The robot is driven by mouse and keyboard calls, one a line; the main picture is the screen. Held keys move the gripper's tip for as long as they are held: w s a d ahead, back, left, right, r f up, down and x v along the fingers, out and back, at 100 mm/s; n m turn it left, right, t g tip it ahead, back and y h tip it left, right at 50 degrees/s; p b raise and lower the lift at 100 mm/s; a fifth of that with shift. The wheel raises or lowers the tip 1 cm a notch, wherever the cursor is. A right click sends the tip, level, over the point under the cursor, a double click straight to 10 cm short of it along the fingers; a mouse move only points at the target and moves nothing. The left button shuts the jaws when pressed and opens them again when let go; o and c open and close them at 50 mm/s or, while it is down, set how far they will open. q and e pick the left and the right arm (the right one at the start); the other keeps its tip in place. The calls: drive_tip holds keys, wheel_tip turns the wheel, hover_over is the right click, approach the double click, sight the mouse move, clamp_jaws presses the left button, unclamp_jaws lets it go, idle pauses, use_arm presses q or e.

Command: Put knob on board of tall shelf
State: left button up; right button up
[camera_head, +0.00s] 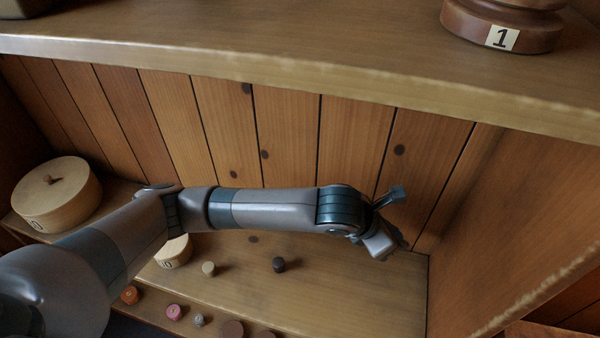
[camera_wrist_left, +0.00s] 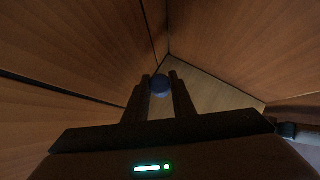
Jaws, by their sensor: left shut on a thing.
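My left gripper (camera_head: 388,243) reaches in from the left, inside the shelf bay near its back right corner, above the lower board (camera_head: 350,290). In the left wrist view the two fingers of my left gripper (camera_wrist_left: 160,88) are shut on a small round dark blue-grey knob (camera_wrist_left: 160,83), which sits between the fingertips. The gripper and arm hide this knob in the head view. Bare board shows beyond the knob in the wrist view; I cannot tell whether the knob touches it. My right gripper is not in view.
A large round wooden box (camera_head: 57,195) is at left. An upper board (camera_head: 300,72) overhangs, bearing a brown turned piece (camera_head: 500,25). A side wall (camera_head: 510,220) closes the right.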

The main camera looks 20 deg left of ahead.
use_arm(q)
drive_tip(key=shift+f, duration=0.1)
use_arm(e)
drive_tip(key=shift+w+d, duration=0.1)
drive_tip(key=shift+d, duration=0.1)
use_arm(q)
drive_tip(key=shift+f, duration=0.3)
wheel_tip(320, 180, down, 4)
drive_tip(key=shift+f+p, duration=0.25)
drive_tip(key=shift+p, duration=0.45)
drive_tip(key=shift+f, duration=0.5)
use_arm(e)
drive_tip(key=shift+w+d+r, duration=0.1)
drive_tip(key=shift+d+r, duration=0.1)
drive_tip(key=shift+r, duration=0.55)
use_arm(q)
drive_tip(key=shift+f, duration=0.1)
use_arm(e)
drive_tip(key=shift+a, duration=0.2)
use_arm(q)
drive_tip(key=shift+f, duration=0.35)
drive_tip(key=shift+f+p, duration=0.5)
drive_tip(key=shift+f, duration=0.9)
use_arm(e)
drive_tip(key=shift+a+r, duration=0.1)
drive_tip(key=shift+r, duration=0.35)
